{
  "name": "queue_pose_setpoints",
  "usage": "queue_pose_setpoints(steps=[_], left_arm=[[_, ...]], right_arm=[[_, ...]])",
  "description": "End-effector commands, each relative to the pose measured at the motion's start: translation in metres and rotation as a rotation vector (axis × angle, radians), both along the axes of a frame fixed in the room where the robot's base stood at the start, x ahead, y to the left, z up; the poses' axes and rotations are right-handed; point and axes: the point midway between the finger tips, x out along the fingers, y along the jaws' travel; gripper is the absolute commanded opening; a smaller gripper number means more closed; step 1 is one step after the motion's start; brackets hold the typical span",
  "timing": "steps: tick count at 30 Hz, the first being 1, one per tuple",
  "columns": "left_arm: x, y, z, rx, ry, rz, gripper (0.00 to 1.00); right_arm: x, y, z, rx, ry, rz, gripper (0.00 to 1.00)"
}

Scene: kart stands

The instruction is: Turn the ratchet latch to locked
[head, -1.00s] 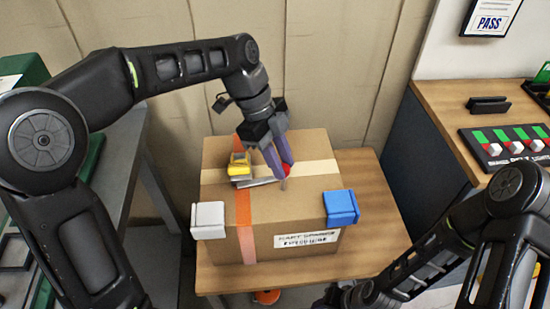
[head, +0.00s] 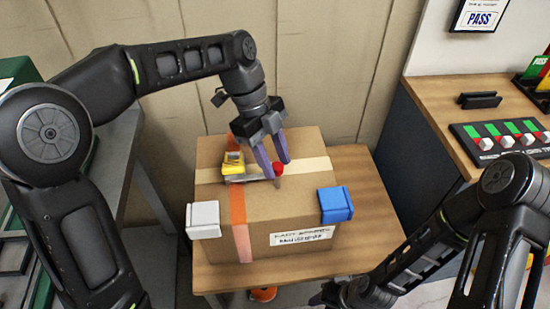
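The ratchet latch has a yellow body (head: 233,163) on an orange strap (head: 238,208) around a cardboard box (head: 285,205). Its grey lever (head: 248,179) lies low across the box top, pointing right, with a red knob (head: 278,168) at its end. My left gripper (head: 279,170) is over the knob, its purple fingers spread with the knob showing between the tips. I cannot tell whether either finger touches it. My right gripper (head: 330,296) is at the bottom edge, dark and mostly hidden by its arm.
The box stands on a wooden table (head: 372,200) with white (head: 204,220) and blue (head: 336,204) corner guards. A wall (head: 325,60) is close behind. At right a counter (head: 440,98) holds a switch panel (head: 500,140). The table is clear right of the box.

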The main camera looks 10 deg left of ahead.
Motion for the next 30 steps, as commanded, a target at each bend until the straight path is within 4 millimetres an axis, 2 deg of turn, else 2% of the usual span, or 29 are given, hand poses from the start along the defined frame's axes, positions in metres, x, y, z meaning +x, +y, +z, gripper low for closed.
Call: queue_pose_setpoints(steps=[2,14,18,24,30], left_arm=[[0.000,0.000,0.000,0.000,-0.001,0.000,0.46],[0.002,0.002,0.007,-0.001,-0.002,0.002,0.46],[0.006,0.008,0.024,-0.002,-0.004,0.003,0.46],[0.011,0.020,0.063,0.000,0.000,0.001,0.46],[0.014,0.026,0.073,0.000,0.000,0.002,0.46]], right_arm=[[0.000,0.000,0.000,0.000,0.000,0.000,0.36],[0.000,0.000,0.000,0.000,0.000,0.000,0.36],[0.000,0.000,0.000,0.000,0.000,0.000,0.36],[0.000,0.000,0.027,0.000,0.001,0.000,0.36],[-0.001,0.000,0.042,0.000,0.002,0.001,0.36]])
